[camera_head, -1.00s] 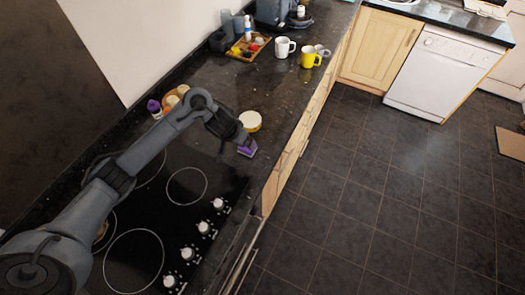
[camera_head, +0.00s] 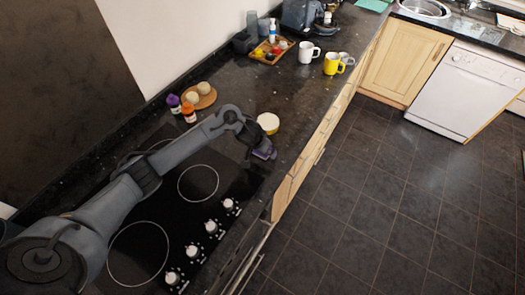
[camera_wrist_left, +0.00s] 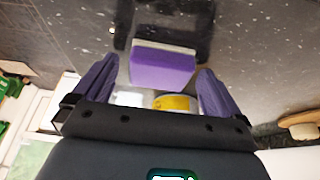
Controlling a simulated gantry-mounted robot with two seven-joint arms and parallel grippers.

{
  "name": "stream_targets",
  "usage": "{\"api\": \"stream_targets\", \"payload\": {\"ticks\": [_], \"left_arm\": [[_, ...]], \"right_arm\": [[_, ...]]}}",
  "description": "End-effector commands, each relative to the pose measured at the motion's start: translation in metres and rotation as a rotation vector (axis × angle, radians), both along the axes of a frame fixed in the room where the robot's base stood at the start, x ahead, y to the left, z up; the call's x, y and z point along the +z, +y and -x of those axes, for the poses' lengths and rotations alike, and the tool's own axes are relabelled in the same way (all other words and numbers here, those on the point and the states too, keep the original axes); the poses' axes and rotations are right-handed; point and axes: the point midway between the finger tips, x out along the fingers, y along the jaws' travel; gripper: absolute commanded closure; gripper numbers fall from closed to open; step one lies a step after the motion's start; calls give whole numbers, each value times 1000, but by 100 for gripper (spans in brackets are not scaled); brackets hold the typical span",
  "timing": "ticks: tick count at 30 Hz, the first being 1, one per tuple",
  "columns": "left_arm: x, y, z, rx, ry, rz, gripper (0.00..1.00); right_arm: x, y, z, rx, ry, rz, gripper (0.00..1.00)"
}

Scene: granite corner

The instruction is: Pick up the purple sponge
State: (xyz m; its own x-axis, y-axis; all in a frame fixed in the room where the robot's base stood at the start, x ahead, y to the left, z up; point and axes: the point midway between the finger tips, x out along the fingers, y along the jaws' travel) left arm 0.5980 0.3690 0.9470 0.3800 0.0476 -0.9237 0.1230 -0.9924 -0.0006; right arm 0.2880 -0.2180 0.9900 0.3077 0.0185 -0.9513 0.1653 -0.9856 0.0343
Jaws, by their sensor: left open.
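The purple sponge (camera_wrist_left: 162,68) shows in the left wrist view as a block with a paler top edge, on or just above the speckled dark granite. My left gripper (camera_wrist_left: 158,66) is open, its two purple fingers on either side of the sponge with a visible gap to each. In the head view my left gripper (camera_head: 264,153) is low over the counter's front edge, beside the hob. There I cannot clearly tell the sponge from the purple fingers. My right gripper is not in view.
A round yellow-sided tub (camera_head: 268,123) stands close behind my gripper. The black hob (camera_head: 150,210) with white knobs lies to the left. Spice bottles (camera_head: 189,112) and a round board (camera_head: 203,101) stand near the wall. A white mug (camera_head: 308,52) and yellow mug (camera_head: 334,64) stand farther back.

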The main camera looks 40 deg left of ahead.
Motion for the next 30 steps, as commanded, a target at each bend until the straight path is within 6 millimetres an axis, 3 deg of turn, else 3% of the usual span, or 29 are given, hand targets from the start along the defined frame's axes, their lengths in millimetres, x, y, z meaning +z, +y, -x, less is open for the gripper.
{"api": "stream_targets", "payload": {"ticks": [7,18,30], "left_arm": [[-1,0,0,0,0,1,4],[-1,0,0,0,0,0,60],[0,0,0,0,1,0,60]], "right_arm": [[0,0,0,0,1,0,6],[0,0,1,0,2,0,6],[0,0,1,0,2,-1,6]]}}
